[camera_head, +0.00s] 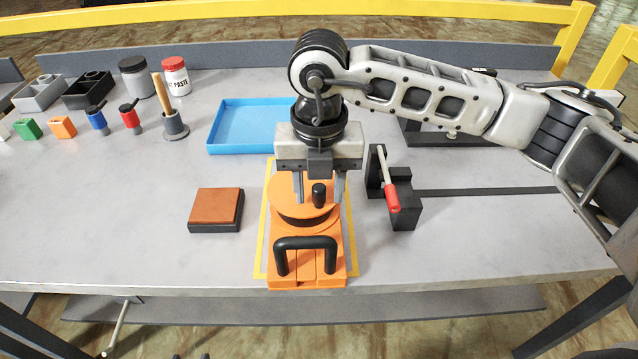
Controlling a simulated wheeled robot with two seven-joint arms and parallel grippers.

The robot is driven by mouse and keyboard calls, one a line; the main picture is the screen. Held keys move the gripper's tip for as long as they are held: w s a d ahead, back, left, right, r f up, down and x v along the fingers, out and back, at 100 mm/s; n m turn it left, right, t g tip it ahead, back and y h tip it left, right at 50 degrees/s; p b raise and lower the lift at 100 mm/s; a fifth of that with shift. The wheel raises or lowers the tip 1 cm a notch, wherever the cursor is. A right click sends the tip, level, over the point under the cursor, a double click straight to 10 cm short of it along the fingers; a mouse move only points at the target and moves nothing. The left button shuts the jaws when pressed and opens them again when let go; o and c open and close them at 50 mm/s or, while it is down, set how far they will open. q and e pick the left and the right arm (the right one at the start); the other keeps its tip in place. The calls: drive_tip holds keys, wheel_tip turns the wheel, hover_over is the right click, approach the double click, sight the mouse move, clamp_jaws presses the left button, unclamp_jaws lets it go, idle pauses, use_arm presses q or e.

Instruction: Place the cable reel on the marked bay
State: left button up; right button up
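The cable reel (307,262) is orange, with a black carry handle at its front and a black knob (319,195) on its round top. It stands upright on the table inside the marked bay, a yellow outline (263,235); its front end covers the front line and reaches the table's front edge. My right gripper (319,192) points down over the reel's top. Its fingers are apart, one on each side of the knob, with visible gaps between. The reel's back part is hidden behind the gripper. My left gripper is not in view.
A brown-topped block (215,208) lies left of the reel. A black fixture with a red-handled lever (392,198) stands close on the right. A blue tray (252,125) is behind. Bins, jars and small coloured parts fill the back left. The front left table is clear.

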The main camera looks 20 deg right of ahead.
drive_tip(key=shift+r, duration=0.1)
drive_tip(key=shift+r, duration=0.2)
wheel_tip(320, 180, up, 12)
drive_tip(key=b, duration=0.1)
drive_tip(key=shift+f, duration=0.15)
idle(0.4)
